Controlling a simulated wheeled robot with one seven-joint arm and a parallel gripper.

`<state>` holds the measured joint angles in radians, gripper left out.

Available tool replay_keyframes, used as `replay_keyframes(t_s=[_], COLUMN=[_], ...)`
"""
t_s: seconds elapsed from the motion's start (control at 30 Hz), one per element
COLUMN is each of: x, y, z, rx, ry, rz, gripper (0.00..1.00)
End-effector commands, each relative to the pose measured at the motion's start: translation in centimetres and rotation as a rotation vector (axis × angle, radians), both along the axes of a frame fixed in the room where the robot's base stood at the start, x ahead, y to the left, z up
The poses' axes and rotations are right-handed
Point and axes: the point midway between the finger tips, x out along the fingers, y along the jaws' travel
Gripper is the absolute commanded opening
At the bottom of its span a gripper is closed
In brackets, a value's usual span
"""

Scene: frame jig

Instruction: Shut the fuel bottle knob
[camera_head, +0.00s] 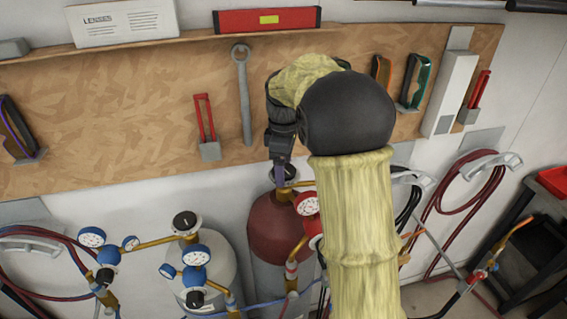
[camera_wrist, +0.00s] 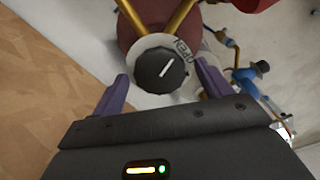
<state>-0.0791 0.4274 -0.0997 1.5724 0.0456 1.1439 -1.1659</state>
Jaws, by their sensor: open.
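The fuel bottle is the dark red cylinder (camera_head: 273,226) against the wall; it also shows at the top of the wrist view (camera_wrist: 143,28). Its black round knob (camera_wrist: 160,70) has a white line mark tilted up to the right. A pale collar (camera_wrist: 184,94) around it bears the word OPEN. In the head view the knob (camera_head: 287,173) is partly hidden by my gripper. My gripper (camera_wrist: 160,82) is open, with one purple finger on each side of the knob. I cannot tell whether the fingers touch it.
A grey-white cylinder (camera_head: 222,270) with a black knob (camera_head: 185,222) and blue gauges stands to the left. A red-rimmed gauge (camera_head: 306,204) and brass pipes are close to the fuel bottle. A wooden tool board (camera_head: 120,110) spans the wall behind. Hoses hang on the right.

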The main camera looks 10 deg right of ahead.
Motion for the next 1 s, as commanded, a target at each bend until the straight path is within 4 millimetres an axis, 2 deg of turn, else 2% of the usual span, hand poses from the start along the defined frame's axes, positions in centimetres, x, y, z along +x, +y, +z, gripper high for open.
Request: replay_keyframes(t_s=[0.17,0.4,0.77,1.0], x=[0.01,0.03,0.08,0.12], y=[0.00,-0.01,-0.29,-0.22], z=[-0.01,0.02,0.12,0.18], rx=[0.000,0.000,0.001,0.001], ry=[0.000,-0.001,-0.004,-0.004], rz=[0.000,0.000,-0.034,-0.134], gripper=[0.77,0.33,0.33,0.33])
